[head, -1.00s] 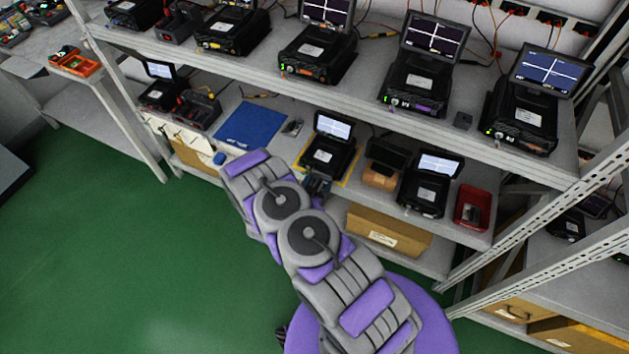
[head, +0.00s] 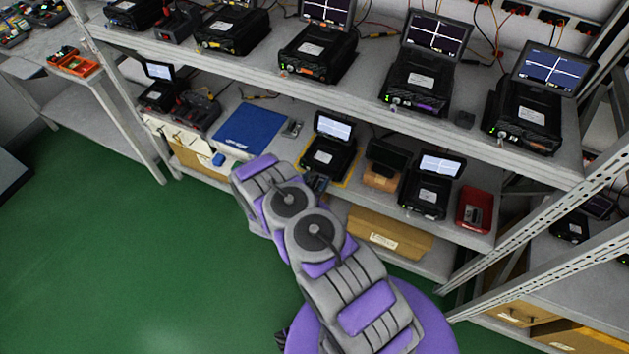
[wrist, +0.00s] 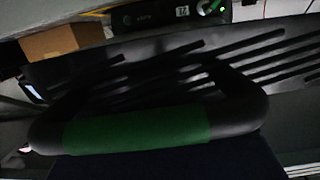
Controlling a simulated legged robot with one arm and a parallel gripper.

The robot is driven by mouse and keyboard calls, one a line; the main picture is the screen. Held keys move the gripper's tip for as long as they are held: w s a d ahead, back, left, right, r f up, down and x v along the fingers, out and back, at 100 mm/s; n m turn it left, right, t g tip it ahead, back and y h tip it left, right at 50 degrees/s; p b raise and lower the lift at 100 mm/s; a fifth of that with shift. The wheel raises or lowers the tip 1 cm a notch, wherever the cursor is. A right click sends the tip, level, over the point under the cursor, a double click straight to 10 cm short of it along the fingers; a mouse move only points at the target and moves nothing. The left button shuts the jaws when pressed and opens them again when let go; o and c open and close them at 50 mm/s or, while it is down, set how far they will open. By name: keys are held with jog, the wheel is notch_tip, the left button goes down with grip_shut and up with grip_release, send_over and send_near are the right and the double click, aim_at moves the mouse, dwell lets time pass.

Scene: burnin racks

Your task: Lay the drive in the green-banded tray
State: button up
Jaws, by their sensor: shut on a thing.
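A dark tray with a thick rounded front bar and a green band (wrist: 135,128) fills the middle of the wrist view. Its floor has several long dark ribs or slots. A dark blue slab (wrist: 170,168) lies along the bottom edge of the wrist view, close to the camera and in front of the bar; it appears to be the drive in my jaws. My gripper (head: 317,183) is small and dark in the head view, by the lower shelf's front edge, partly hidden by my arm. The fingertips do not show clearly. I cannot pick out the green band in the head view.
The lower shelf holds a blue mat (head: 250,130), a unit with a lit screen (head: 328,150), a second unit (head: 428,190) and a red bin (head: 474,210). The upper shelf (head: 380,105) overhangs it with several units. Green floor (head: 120,260) is clear at left.

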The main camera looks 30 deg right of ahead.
jog(key=shift+f, duration=0.6)
jog(key=o, duration=1.3)
